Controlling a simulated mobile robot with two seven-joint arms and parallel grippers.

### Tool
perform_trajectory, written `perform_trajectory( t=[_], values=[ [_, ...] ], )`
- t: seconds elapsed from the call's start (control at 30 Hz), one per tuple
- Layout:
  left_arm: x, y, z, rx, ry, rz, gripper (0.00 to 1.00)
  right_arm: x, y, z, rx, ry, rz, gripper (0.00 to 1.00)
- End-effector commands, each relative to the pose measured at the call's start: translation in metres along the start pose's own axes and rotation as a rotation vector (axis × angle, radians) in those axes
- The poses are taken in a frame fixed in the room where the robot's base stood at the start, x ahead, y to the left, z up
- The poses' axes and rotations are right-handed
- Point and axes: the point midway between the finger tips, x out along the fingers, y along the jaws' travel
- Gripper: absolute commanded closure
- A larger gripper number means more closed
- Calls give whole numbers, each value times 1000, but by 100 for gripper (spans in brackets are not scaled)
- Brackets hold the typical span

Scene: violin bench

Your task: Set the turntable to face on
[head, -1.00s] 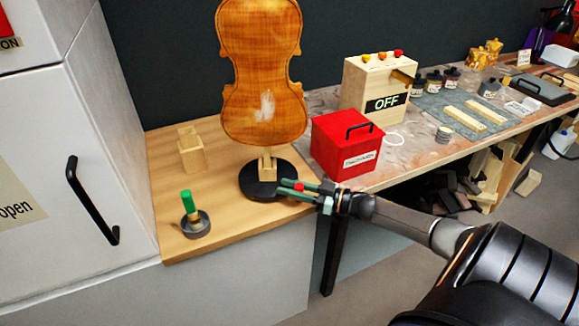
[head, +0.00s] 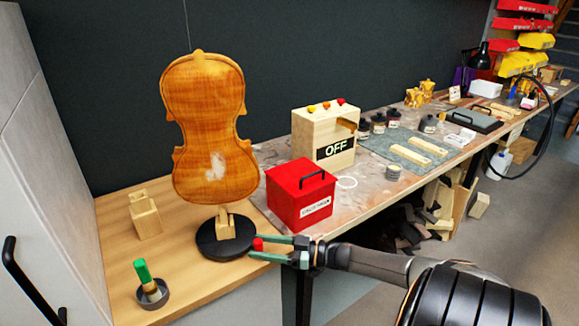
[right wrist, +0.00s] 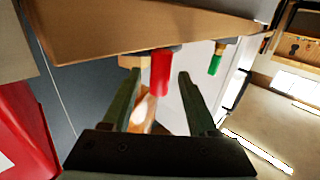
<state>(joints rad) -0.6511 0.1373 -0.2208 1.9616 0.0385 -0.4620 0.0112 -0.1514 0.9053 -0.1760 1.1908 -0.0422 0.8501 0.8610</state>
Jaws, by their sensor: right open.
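The violin body (head: 206,130) stands upright on the turntable, whose round black base (head: 208,246) rests on the wooden bench end. Its varnished broad face, with a pale patch, is turned mostly towards the head camera, slightly angled. A small red peg (head: 258,244) shows at the base's right edge. My right gripper (head: 252,247) is open with its green fingers on either side of the peg. In the right wrist view the red peg (right wrist: 160,72) lies between the two open fingers (right wrist: 157,80), with gaps on both sides. My left gripper is not in view.
A red box (head: 300,192) with a black handle stands right of the turntable, near my right gripper. Behind it is a wooden box marked OFF (head: 323,135). A green-handled tool (head: 145,275) and a wooden block (head: 145,215) stand on the left.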

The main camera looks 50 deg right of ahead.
Motion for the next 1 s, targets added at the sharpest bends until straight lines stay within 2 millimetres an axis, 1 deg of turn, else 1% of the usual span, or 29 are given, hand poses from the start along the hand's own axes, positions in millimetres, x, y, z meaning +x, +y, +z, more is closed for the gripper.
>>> perform_trajectory(
  t=[0.03, 0.2, 0.3, 0.43, 0.6, 0.87, 1.0],
  values=[
    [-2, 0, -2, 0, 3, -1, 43, -12, 0, 1, 1, -7, 0, 41],
    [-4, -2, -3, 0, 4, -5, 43, -47, 0, 0, 1, -6, 0, 41],
    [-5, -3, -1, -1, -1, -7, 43, -64, 0, 1, 0, -6, 0, 41],
    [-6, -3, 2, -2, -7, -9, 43, -82, 0, 1, 1, -4, 0, 41],
    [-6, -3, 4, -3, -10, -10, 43, -92, 0, 0, 0, -2, -1, 41],
    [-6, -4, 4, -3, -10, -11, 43, -92, 0, 0, -1, -1, -1, 41],
    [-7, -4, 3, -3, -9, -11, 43, -89, -4, 2, -27, -1, 0, 56]
  ],
)
